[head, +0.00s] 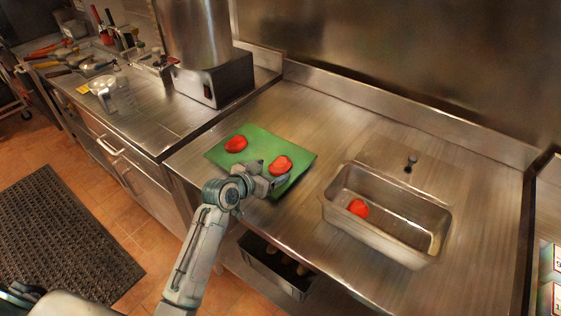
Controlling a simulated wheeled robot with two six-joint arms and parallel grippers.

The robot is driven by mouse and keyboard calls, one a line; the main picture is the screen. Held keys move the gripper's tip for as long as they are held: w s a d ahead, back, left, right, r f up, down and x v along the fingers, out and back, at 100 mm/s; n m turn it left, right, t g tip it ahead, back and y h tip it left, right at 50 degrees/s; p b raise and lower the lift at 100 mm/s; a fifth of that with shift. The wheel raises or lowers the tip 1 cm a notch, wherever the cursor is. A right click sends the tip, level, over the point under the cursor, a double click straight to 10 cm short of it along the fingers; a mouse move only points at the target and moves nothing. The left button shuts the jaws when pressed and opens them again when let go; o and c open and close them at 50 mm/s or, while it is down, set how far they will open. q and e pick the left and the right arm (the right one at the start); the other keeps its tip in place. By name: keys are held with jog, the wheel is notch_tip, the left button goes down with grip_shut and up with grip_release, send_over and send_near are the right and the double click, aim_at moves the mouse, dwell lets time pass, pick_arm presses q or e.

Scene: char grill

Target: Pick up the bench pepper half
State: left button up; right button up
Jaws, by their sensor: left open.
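A red pepper half (236,144) lies on the left part of a green cutting board (303,153) on the steel bench. A second red pepper half (281,165) lies on the right part of the board. My left gripper (279,181) is open at the near side of this second half, very close to it. I cannot tell whether they touch. A third red piece (357,208) lies in a steel basin (392,253) to the right. My right gripper is not in view.
A steel appliance (215,80) stands on the counter behind and left of the board. A jug (104,95) and several utensils (75,62) lie farther left. A raised ledge (420,124) runs along the back. The bench between board and ledge is clear.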

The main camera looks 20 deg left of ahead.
aim_at(281, 165)
pick_arm(q)
jog(key=shift+w+d+f, duration=0.1)
jog(key=shift+w+d, duration=0.2)
jog(key=shift+w, duration=0.3)
jog(key=shift+w+d+f, duration=0.1)
jog(key=shift+w+f, duration=0.25)
jog(key=shift+w, duration=0.05)
